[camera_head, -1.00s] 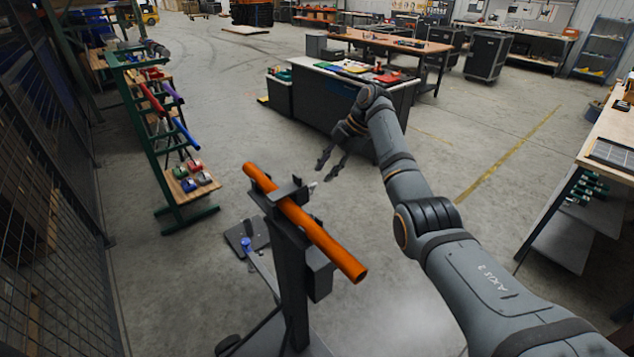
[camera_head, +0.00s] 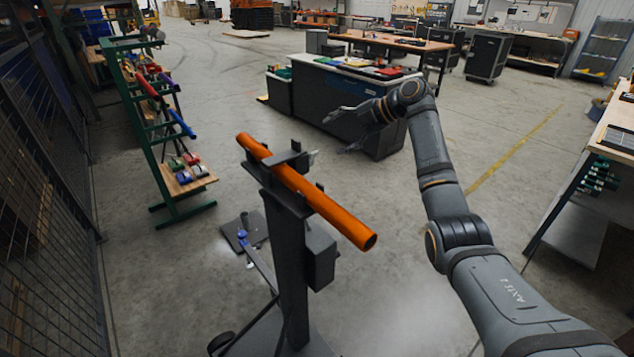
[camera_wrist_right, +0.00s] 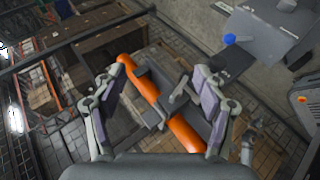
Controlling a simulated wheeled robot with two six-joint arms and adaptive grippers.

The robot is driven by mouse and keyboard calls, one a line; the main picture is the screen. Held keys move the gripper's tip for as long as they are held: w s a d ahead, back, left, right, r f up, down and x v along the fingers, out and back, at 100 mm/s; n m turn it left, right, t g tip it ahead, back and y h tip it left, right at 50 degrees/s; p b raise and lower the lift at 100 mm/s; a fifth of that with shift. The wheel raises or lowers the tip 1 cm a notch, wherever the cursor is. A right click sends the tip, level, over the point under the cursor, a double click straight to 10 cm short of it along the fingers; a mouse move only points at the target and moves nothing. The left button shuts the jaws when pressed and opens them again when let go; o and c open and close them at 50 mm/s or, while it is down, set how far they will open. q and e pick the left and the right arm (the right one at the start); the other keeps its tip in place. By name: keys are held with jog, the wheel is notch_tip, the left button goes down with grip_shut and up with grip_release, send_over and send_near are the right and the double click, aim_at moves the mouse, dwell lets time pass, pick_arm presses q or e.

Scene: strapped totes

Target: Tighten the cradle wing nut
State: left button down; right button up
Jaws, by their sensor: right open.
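An orange tube (camera_head: 335,215) lies tilted across a dark cradle (camera_head: 285,190) on top of a post stand. A small light-grey wing nut (camera_head: 313,157) sticks out from the cradle's far right side. My right gripper (camera_head: 336,134) is open and empty, behind and to the right of the wing nut, with its fingers pointing left. In the right wrist view the open fingers (camera_wrist_right: 158,82) frame the orange tube (camera_wrist_right: 183,132) and the cradle (camera_wrist_right: 153,92) beyond them. My left gripper is not in view.
A green rack (camera_head: 155,130) with coloured tubes and rolls stands at the left, near a mesh fence. A dark counter (camera_head: 375,140) stands behind my right gripper. A workbench (camera_head: 610,130) is at the right. Floor around the stand is mostly open.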

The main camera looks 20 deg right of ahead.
notch_tip(320, 180, down, 7)
jog(key=s+d+n+t+y+b, duration=0.1)
jog(key=n+t+y+b, duration=0.3)
jog(key=b, duration=0.8)
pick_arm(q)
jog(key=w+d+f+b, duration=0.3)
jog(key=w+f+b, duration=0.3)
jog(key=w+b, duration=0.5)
pick_arm(e)
jog(key=t+y+b, duration=0.1)
jog(key=t+y, duration=0.2)
jog(key=t, duration=0.1)
send_near(315, 159)
jog(key=p+x, duration=0.2)
jog(key=x, duration=0.7)
jog(key=shift+w+a+r+p, duration=0.1)
jog(key=shift+a+p, duration=0.05)
jog(key=shift+p, duration=0.2)
jog(key=shift+w+a, duration=0.4)
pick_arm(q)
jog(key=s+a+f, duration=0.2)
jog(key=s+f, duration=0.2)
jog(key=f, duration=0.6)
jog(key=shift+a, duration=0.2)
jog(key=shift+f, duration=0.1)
pick_arm(e)
jog(key=c, duration=1.2)
